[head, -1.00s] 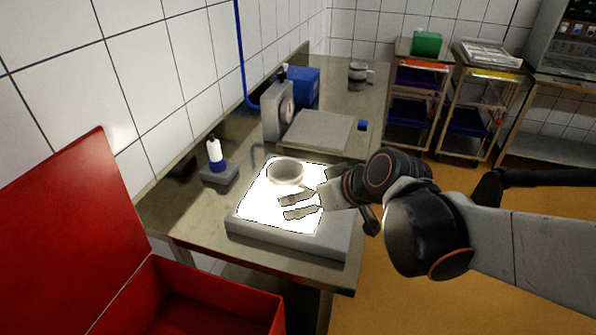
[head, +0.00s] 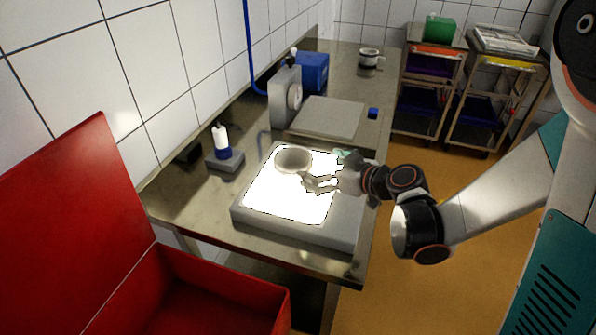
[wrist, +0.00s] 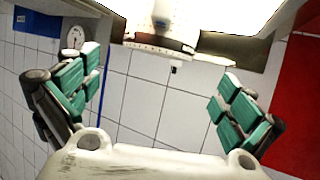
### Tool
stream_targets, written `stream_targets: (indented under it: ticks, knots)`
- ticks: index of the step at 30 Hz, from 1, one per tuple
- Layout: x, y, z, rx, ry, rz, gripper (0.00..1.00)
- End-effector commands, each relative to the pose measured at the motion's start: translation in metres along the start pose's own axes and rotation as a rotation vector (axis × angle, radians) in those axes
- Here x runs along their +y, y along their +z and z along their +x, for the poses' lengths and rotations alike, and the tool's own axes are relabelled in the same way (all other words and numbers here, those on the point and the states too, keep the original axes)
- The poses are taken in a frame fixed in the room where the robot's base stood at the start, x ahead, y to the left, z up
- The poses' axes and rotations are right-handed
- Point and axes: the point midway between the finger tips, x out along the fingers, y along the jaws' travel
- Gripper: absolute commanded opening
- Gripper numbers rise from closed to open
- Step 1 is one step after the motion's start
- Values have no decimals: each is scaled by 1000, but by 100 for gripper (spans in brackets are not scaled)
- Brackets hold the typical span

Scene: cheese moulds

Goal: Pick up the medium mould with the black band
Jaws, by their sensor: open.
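A pale round mould (head: 293,160) stands on the bright light panel (head: 262,203) on the bench. My gripper (head: 314,183) is open and empty, just to the right and front of this mould in the head view. I cannot tell from the head view whether a fingertip touches the mould. A small pale vessel with a dark part (head: 370,57) stands at the bench's far end.
A white bottle with a blue base (head: 222,142) stands on a grey block left of the panel. Behind are a grey plate (head: 327,118), a dial gauge (head: 293,95) and a blue box (head: 312,70). An open red crate (head: 220,275) is at front left.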

Motion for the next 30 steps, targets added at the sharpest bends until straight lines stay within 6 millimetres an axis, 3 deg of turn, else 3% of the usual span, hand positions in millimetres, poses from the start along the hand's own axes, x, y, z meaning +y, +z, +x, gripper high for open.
stream_targets:
  ticks: [3, 7, 17, 25, 30]
  knots:
    - [-1, 2, 27, 0, -4, -1, 100]
    - [-1, 2, 48, -1, -3, 0, 100]
    - [0, 2, 68, -1, -1, 2, 100]
    - [1, 4, 105, -1, -2, 1, 100]
    - [2, 2, 115, -1, 0, 1, 100]
